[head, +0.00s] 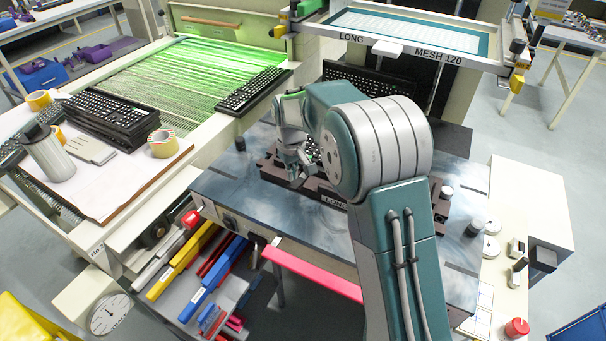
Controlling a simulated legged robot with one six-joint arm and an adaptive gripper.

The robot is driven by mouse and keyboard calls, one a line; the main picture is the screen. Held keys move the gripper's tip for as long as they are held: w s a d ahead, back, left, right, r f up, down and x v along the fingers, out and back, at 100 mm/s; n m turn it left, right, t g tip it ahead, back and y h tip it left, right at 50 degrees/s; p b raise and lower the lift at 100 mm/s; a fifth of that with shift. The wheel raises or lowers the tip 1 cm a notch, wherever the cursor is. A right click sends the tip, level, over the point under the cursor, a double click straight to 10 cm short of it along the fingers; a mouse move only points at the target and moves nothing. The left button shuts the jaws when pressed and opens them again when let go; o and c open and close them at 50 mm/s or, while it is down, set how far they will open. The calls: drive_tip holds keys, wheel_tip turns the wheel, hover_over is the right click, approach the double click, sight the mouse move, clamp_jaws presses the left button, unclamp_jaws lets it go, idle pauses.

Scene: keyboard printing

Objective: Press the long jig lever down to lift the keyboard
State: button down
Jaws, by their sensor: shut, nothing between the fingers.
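A dark brown jig (272,171) with a plate marked LONG lies on the blue-grey table top (232,190). My arm covers much of its middle and right side. Some keys (312,149) show beside my wrist, but most of whatever sits in the jig is hidden. My gripper (293,175) points down at the left part of the jig, small in the picture. It is shut with nothing held. I cannot tell whether its tips touch the jig. I cannot make out the lever clearly.
A screen frame (440,54) marked LONG and MESH 120 stands above the table's back. A keyboard (250,89) lies on the green-lit conveyor (200,60); stacked keyboards (112,115) lie at left. A pink bar (312,275) runs along the table's front. Small dark posts stand at right.

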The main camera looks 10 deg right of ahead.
sight(293, 185)
idle(0.5)
drive_tip(key=shift+f, duration=2.1)
drive_tip(key=shift+r, duration=4.05)
